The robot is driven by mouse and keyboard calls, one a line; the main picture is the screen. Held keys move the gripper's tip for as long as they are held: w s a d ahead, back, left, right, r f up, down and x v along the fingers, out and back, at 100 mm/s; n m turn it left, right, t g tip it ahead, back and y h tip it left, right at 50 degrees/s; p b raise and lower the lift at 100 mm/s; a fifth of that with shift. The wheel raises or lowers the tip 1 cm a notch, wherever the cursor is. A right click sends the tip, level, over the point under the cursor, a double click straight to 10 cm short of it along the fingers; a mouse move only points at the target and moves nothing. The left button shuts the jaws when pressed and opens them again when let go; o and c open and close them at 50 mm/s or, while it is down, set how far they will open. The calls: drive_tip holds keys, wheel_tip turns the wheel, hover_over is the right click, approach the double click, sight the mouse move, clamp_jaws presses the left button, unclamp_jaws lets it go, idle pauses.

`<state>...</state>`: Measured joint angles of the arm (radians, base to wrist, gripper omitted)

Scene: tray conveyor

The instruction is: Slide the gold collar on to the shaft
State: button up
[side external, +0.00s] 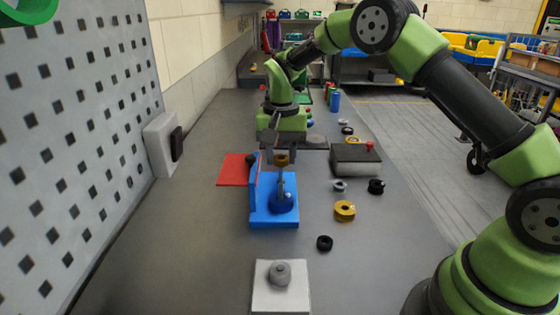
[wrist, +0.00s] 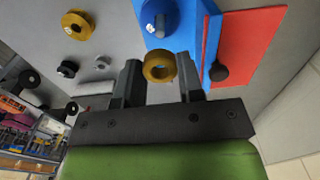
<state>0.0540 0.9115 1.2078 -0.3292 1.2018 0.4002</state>
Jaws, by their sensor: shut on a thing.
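My gripper (side external: 283,156) is shut on a gold collar (side external: 281,160). The grey shaft (side external: 281,183) rises from a blue dome (side external: 284,203) on the blue fixture (side external: 262,221). In the side view the collar is just above the shaft's upper end. In the wrist view the shaft (wrist: 159,25) shows apart from the collar, and nothing passes through the hole. The exact gap is hard to judge.
A second gold collar (side external: 344,210) lies right of the fixture, with black rings (side external: 325,243) and a grey one (side external: 339,185) nearby. A blue upright wall (side external: 254,190) stands left of the shaft, beside a red mat (side external: 232,170). A white block (side external: 268,295) stands in front.

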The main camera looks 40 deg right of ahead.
sight(281, 183)
drive_tip(key=shift+f, duration=2.1)
drive_tip(key=shift+f, duration=1.2)
drive_tip(key=o, duration=1)
drive_tip(key=shift+r, duration=0.1)
wheel_tip(281, 183, up, 10)
drive_tip(key=shift+f, duration=0.15)
